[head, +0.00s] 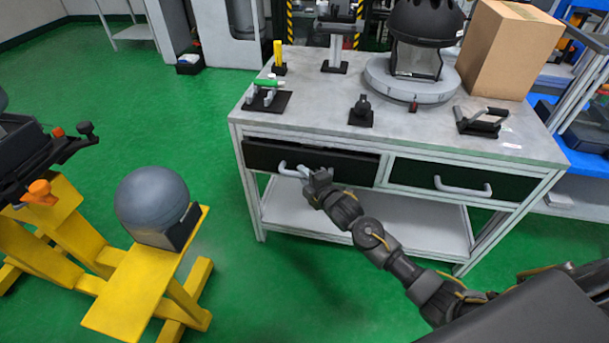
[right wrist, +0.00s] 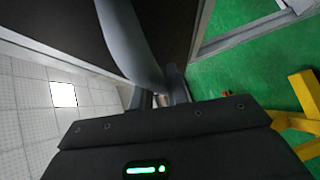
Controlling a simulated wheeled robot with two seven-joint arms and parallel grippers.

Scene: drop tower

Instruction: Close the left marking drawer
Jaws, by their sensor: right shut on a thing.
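The left marking drawer (head: 262,157) has a black front and sits under the left part of the grey worktable's top. A dark strip shows above its front, and it looks slightly open. Its pale curved handle (head: 289,171) also shows large in the right wrist view (right wrist: 128,42). My right gripper (head: 308,174) is at the right part of this handle and shut on it. In the right wrist view its fingers (right wrist: 163,96) close around the handle, and the exact contact is partly hidden. My left gripper is not in view.
The right drawer (head: 430,177) looks shut. The worktable (head: 330,105) carries small fixtures, a round grey base (head: 411,84) with a black dome (head: 426,20), and a cardboard box (head: 509,50). A yellow stand (head: 135,290) with a grey ball (head: 151,198) stands left. Green floor between is clear.

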